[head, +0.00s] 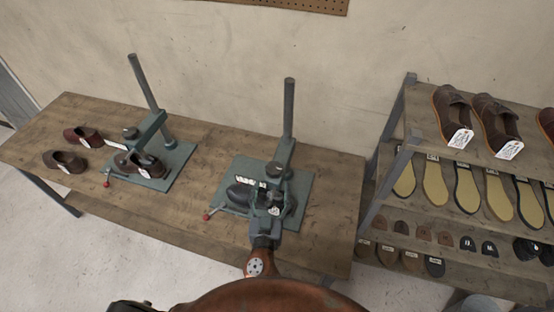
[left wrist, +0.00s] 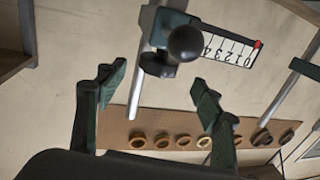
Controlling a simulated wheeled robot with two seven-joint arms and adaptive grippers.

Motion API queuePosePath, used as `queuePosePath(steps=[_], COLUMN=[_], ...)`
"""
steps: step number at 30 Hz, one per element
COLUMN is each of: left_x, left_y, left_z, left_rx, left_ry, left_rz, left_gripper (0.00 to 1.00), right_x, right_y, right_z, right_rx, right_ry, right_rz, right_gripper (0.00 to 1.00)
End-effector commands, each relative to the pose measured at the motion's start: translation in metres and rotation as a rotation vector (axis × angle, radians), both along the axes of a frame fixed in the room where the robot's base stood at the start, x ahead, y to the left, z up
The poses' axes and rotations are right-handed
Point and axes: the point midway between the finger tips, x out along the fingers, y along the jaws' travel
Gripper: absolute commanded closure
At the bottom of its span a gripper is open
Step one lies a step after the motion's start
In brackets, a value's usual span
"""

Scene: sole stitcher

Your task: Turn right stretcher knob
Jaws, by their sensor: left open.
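The right stretcher stands on the wooden bench, with a green base plate (head: 303,187) and a tall grey post (head: 289,108). Its dark round knob (head: 274,168) sits on top of the green arm. In the left wrist view the knob (left wrist: 185,43) shows as a dark ball beside a white number scale (left wrist: 228,50) with a red mark. My left gripper (head: 268,196) is at the front of this stretcher and partly hides it and the dark shoe (head: 240,193) on it. In the left wrist view the gripper (left wrist: 157,76) is open and empty, with the knob beyond its fingertips, apart from them.
The left stretcher (head: 180,160) holds a brown shoe, with two more shoes to its left on the bench (head: 225,140). A shelf rack (head: 395,165) with shoes and soles stands at the right. In the left wrist view a pegboard (left wrist: 118,133) with several rings lies behind.

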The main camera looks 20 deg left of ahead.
Motion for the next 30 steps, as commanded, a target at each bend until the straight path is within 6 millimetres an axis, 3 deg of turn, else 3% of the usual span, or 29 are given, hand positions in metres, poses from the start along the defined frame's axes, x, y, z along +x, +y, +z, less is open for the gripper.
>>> queuePosePath(steps=[15,27,30], left_x=[0.067,0.076,0.076], left_y=[0.009,0.012,0.012], left_z=[0.001,0.000,0.000], left_rx=[0.003,0.000,0.000], left_ry=[-0.002,0.000,0.000], left_rz=[-0.003,0.000,-0.001], left_gripper=[0.39,0.39,0.45], right_x=[0.002,0.002,0.002], right_y=[0.000,0.000,0.000], right_z=[0.015,0.015,0.015], right_rx=[0.001,0.001,0.001], right_ry=[-0.004,-0.004,-0.004], right_rz=[0.000,0.000,0.000], right_gripper=[0.31,0.31,0.31])
